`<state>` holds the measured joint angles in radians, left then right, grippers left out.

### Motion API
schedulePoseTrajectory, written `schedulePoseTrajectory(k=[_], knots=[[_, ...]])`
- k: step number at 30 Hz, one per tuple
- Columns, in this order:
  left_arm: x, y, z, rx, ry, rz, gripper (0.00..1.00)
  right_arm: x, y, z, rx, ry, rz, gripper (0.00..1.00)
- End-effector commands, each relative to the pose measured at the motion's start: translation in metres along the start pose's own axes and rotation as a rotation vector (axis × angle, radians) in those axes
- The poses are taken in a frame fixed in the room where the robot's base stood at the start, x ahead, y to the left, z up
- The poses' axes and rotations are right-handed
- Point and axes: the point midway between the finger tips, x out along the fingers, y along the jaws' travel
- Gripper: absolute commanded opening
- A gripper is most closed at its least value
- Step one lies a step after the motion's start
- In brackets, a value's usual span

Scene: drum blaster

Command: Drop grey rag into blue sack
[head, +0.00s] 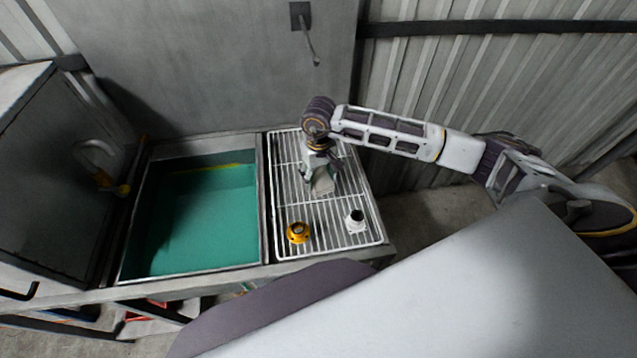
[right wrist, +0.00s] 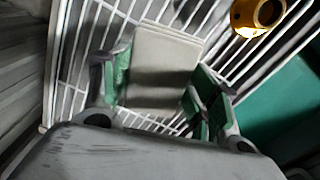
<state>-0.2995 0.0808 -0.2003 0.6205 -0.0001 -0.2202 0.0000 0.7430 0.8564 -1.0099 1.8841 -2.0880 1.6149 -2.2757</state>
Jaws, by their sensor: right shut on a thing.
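The grey rag (head: 323,183) is a flat, light grey folded piece at the white wire rack. In the right wrist view the rag (right wrist: 160,68) lies between the green-padded fingers of my right gripper (right wrist: 155,92). My right gripper (head: 318,176) points down over the rack and is shut on the rag. I cannot tell whether the rag still touches the rack. No blue sack can be made out in either view. My left gripper is not in view.
The wire rack (head: 325,218) also holds a yellow-orange fitting (head: 298,232) and a white fitting with a dark top (head: 355,220). A grey wall stands behind. A red thing (head: 150,310) shows below the basin.

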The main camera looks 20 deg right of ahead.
Motion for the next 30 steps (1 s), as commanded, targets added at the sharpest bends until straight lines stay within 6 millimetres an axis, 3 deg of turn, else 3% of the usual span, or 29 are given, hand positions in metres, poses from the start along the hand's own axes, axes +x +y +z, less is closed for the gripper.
schedulePoseTrajectory(k=[22, 30], knots=[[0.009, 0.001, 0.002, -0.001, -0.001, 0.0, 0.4, 0.015, -0.002, 0.005, 0.0, 0.001, 0.0, 0.41], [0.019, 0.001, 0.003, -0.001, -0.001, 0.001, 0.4, 0.017, -0.005, -0.002, 0.019, 0.002, -0.002, 0.41]])
